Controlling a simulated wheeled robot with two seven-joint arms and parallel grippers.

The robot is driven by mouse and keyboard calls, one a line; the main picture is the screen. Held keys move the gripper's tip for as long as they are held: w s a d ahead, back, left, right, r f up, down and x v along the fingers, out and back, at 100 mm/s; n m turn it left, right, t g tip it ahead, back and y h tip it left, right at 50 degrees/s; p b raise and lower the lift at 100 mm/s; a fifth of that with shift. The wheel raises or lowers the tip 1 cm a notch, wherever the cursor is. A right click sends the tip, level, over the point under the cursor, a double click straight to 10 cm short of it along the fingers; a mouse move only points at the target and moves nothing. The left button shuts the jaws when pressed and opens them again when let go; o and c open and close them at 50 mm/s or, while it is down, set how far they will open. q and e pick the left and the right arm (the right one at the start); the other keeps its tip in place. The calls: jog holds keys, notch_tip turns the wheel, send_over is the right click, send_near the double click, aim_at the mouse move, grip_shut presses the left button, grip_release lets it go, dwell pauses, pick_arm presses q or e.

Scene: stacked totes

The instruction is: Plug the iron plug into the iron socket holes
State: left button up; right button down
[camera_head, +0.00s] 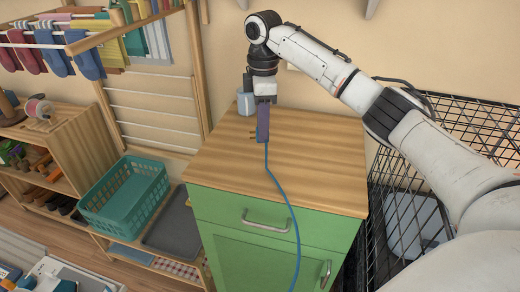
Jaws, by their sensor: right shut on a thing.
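My right gripper (264,101) points downward above the wooden top of the green cabinet and is shut on the iron plug (262,128). The plug is a slim purple-blue piece, and small prongs seem to stick out to its left near the lower end. A blue cord (276,185) runs from it, over the cabinet's front edge and down. I cannot make out the socket holes; the wall behind is partly hidden by my right arm. My left gripper is not in view.
The wooden top of the green cabinet (320,150) is mostly clear. A grey-blue cup-like object (245,104) stands at its back left. A black wire rack (450,115) is at right. A teal basket (125,197) and wooden drying rack (150,100) are at left.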

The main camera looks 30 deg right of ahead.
notch_tip(320, 180, down, 7)
jog(key=shift+r, duration=0.2)
jog(key=shift+f, duration=0.2)
jog(key=c, duration=1.5)
grip_release()
jog(key=shift+o, duration=0.2)
jog(key=r, duration=1)
jog(key=shift+s+a+r, duration=0.1)
jog(key=shift+s+r, duration=0.05)
jog(key=shift+s, duration=0.05)
